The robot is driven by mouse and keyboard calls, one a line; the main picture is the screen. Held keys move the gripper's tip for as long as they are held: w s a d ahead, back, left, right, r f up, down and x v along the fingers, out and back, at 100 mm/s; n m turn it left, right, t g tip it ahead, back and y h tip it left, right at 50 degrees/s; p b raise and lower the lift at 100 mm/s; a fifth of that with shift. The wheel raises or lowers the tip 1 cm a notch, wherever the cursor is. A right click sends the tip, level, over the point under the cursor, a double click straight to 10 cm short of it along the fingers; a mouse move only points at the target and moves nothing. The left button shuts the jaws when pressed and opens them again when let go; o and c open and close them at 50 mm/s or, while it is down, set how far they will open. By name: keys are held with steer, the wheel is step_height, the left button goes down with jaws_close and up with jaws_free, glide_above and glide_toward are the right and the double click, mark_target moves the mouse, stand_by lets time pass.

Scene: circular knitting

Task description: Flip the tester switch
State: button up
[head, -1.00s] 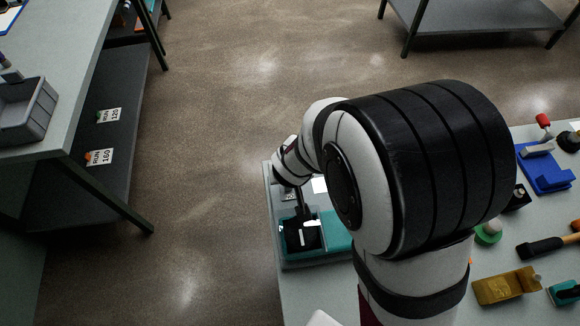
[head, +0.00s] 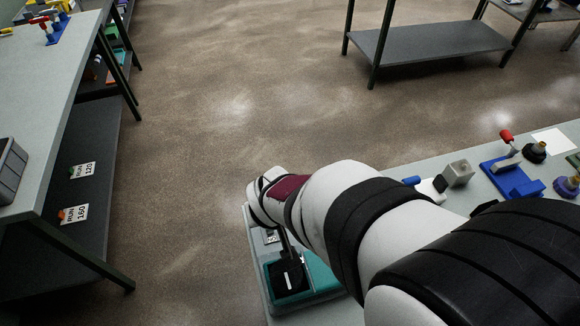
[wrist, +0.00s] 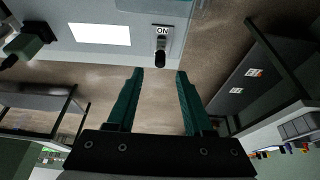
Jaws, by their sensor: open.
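The tester switch (wrist: 160,58) is a short black lever on a small grey plate, with a white ON label beside it, in the upper middle of the wrist view. My gripper (wrist: 160,76) is open, with its two teal fingers apart. In the picture the lever lies between and just beyond the fingertips, and nothing is held. I cannot tell whether a finger touches the lever. In the head view, a small light plate with dark marks (head: 271,237) shows beside my wrist. My arm hides much of that corner, and the gripper cannot be made out there.
A white card (wrist: 99,34) lies on the grey panel beside the switch. A teal block (head: 318,272) sits at the bench's near-left corner. A blue fixture with a red knob (head: 506,135) stands farther right. Open floor lies beyond the bench.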

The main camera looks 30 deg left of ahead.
steer(key=v, duration=0.9)
steer(key=w+a+r+g+h, duration=0.2)
steer(key=w+a+g+h, duration=0.1)
steer(key=w+a, duration=0.2)
step_height(320, 180, down, 16)
steer(key=shift+r, duration=0.15)
jaws_close()
